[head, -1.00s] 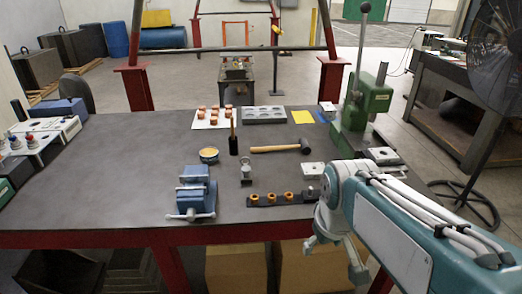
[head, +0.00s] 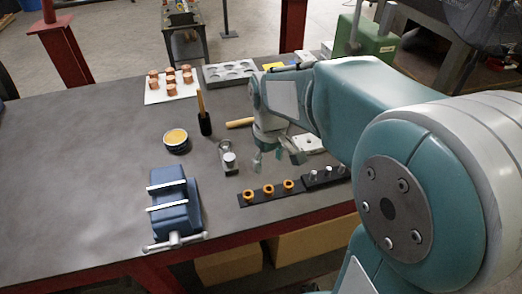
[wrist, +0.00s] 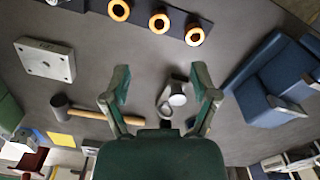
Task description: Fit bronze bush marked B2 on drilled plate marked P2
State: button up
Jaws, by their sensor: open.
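Three bronze-orange bushes (head: 268,190) stand in a row on a black strip near the table's front edge. They also show at the top of the wrist view (wrist: 160,22). I cannot read any markings, so I cannot tell which is B2. A pale drilled plate (head: 308,144) lies behind my gripper, partly hidden; a drilled plate (wrist: 45,60) shows at left in the wrist view. I cannot tell which is P2. My gripper (head: 276,158) is open and empty above the table, behind the bushes. Its fingers (wrist: 160,75) are spread wide in the wrist view.
A small metal gauge-like tool (head: 228,158) stands left of my gripper. A blue vice (head: 174,205) sits at the front, and a mallet (head: 240,123) lies behind. A white board (head: 160,96) holds several copper pieces. The left of the table is clear.

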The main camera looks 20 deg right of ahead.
aim_at(268, 187)
notch_tip(268, 187, down, 11)
jog(key=shift+s+d+r, duration=0.1)
jog(key=shift+r, duration=0.1)
dwell(0.3)
grip_shut()
jog(key=shift+r, duration=0.2)
jog(key=shift+r, duration=0.85)
